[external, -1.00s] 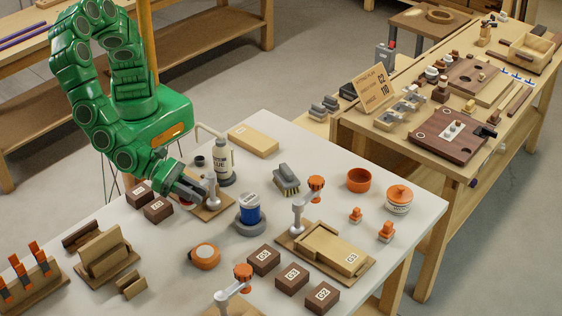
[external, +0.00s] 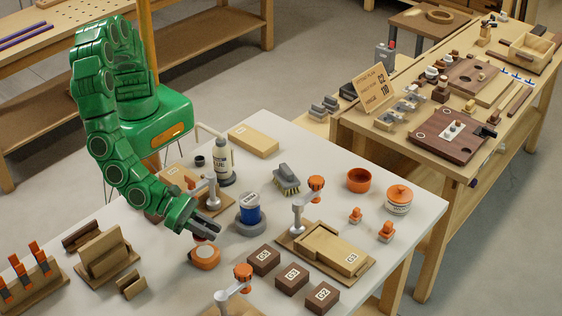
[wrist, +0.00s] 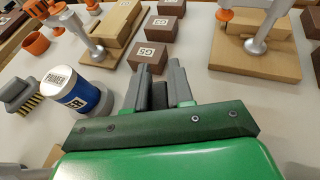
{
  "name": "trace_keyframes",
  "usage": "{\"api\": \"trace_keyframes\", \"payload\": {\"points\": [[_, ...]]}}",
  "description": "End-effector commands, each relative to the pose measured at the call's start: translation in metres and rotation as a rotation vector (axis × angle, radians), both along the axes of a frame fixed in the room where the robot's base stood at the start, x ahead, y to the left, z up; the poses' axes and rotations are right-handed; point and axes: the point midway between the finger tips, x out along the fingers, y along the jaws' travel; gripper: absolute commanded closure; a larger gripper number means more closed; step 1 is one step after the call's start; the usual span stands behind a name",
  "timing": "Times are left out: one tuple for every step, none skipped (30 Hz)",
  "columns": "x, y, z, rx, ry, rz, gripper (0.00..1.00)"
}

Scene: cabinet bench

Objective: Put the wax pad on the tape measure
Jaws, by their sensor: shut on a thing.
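My gripper (external: 207,229) is over the orange tape measure (external: 204,257), close above or at its far edge; I cannot tell whether anything touches. In the wrist view, the two grey fingers of my gripper (wrist: 160,88) are shut on a small dark piece, the wax pad (wrist: 159,95). Only a little of the pad shows between the fingers.
A blue primer can (external: 249,210) on a grey base stands to the right of my gripper. Labelled brown blocks (external: 264,260) lie right of the tape measure. Clamps with orange knobs (external: 243,272) stand nearby. A wooden rack (external: 104,256) is at the left.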

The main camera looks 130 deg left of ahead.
Motion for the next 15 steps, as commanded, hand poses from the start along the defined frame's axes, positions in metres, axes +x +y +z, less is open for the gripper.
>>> {"api": "trace_keyframes", "payload": {"points": [[0.002,-0.001,-0.003,-0.001,0.001,0.0,1.0],[0.004,-0.001,-0.005,-0.001,0.001,0.0,1.0],[0.005,-0.002,-0.009,-0.001,0.002,0.0,1.0],[0.004,-0.002,-0.014,-0.001,0.004,0.001,1.0],[0.003,-0.002,-0.018,-0.001,0.004,0.0,1.0],[0.003,-0.001,-0.023,0.0,0.005,0.0,1.0],[0.003,-0.001,-0.026,0.0,0.005,0.0,1.0],[0.003,-0.001,-0.028,0.0,0.005,0.0,1.0],[0.003,-0.001,-0.031,0.001,0.004,0.0,1.0],[0.003,-0.001,-0.032,0.0,0.002,0.001,1.0],[0.004,-0.001,-0.034,0.001,0.001,0.001,1.0],[0.004,-0.001,-0.035,0.001,0.001,0.001,1.0],[0.004,-0.001,-0.035,0.001,0.0,0.001,1.0],[0.004,-0.001,-0.036,0.0,0.0,0.001,1.0],[0.004,-0.001,-0.036,0.0,0.0,0.001,1.0]]}}
